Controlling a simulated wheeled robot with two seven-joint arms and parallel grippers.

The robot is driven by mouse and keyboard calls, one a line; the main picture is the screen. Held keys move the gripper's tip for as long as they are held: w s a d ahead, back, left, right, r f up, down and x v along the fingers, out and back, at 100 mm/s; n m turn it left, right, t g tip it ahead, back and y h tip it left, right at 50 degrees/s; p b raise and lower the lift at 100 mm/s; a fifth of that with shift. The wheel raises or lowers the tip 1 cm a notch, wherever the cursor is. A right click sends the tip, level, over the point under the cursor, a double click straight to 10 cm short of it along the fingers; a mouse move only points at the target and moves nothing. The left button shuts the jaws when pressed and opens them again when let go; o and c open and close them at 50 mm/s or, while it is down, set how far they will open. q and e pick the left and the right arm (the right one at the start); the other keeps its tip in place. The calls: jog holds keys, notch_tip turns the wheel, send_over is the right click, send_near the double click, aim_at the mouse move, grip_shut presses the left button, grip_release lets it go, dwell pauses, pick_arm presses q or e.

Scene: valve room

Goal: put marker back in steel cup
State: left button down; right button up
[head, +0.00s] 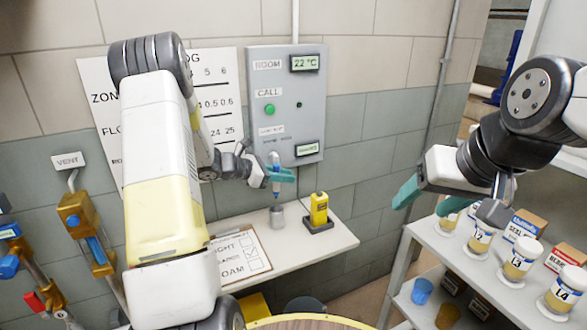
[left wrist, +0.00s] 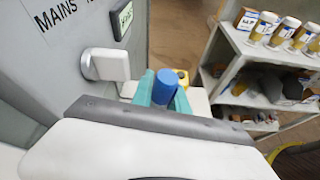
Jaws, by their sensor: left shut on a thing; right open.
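The marker (head: 276,187), with a blue cap and a pale body, stands roughly upright in my left gripper (head: 279,174), which is shut on it. In the left wrist view the blue cap (left wrist: 166,86) shows between the teal fingers (left wrist: 160,95). The small grey steel cup (head: 277,216) stands on the white wall shelf, just below the marker. The marker's lower end is close above the cup; I cannot tell whether its tip is inside the rim. My right gripper (head: 430,197) is open and empty, in front of the shelf rack at the right.
A yellow handheld device (head: 319,210) stands in a black dock right beside the cup. A clipboard (head: 240,255) lies left of it on the white shelf (head: 338,234). The grey control panel (head: 287,105) is on the wall behind. A rack with labelled jars (head: 480,238) stands at the right.

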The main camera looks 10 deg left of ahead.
pick_arm(q)
notch_tip(320, 180, down, 8)
dwell(0.8)
jog(key=shift+r, duration=0.1)
dwell(0.3)
jog(key=c, duration=1.2)
grip_release()
jog(key=v, duration=0.7)
jog(key=shift+s+a+r, duration=0.1)
jog(key=shift+s+a, duration=0.15)
jog(key=shift+a, duration=0.05)
